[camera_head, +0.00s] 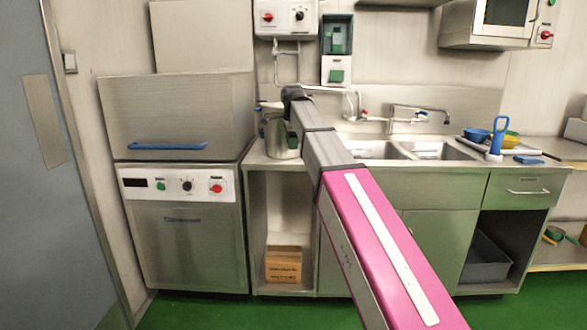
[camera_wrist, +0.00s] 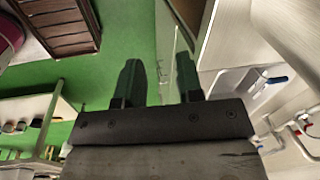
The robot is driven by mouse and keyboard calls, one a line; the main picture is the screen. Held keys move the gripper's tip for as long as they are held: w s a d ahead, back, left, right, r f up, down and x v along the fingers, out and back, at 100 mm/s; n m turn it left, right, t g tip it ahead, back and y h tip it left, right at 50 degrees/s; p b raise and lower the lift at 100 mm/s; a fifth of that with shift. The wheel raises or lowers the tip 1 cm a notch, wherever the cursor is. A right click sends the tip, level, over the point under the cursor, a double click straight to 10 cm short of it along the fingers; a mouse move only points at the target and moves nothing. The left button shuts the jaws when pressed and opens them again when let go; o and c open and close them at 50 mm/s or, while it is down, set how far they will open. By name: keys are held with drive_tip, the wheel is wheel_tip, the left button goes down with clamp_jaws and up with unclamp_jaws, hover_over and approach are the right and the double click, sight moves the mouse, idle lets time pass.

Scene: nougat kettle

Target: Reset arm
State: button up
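My arm reaches from the lower right of the head view up to the counter left of the sinks. My gripper (camera_head: 293,135) is at its far end, in front of a metal kettle (camera_head: 280,148) on the counter, and partly hides it. I cannot tell whether they touch. In the wrist view, the two green fingers of my gripper (camera_wrist: 157,85) are spread apart with nothing between them. Green floor and a pale cabinet side show beyond them.
A steel dishwasher (camera_head: 185,230) with a blue handle stands left of the counter. Two sinks (camera_head: 435,150) with taps are to the right. A blue bowl (camera_head: 476,135) and a blue-handled tool (camera_head: 497,138) sit beyond them. A cardboard box (camera_head: 284,265) is on the shelf below.

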drive_tip(key=s+d+f+n, duration=0.3)
drive_tip(key=d+f, duration=0.1)
drive_tip(key=f, duration=0.5)
drive_tip(key=s+d+f+n+g, duration=0.1)
drive_tip(key=s+d+f+n, duration=0.15)
drive_tip(key=f, duration=0.75)
drive_tip(key=s+d+f+n, duration=0.3)
drive_tip(key=s+d+f, duration=0.15)
drive_tip(key=f, duration=0.45)
drive_tip(key=s+d+f+n, duration=0.4)
drive_tip(key=s+f, duration=0.4)
drive_tip(key=f, duration=0.1)
drive_tip(key=s+d+f+n+g, duration=0.1)
drive_tip(key=s+d+f+n, duration=0.2)
drive_tip(key=s+f, duration=0.5)
drive_tip(key=shift+d+f+n, duration=0.35)
drive_tip(key=shift+d+f, duration=0.05)
drive_tip(key=shift+d, duration=0.3)
drive_tip(key=shift+s, duration=0.1)
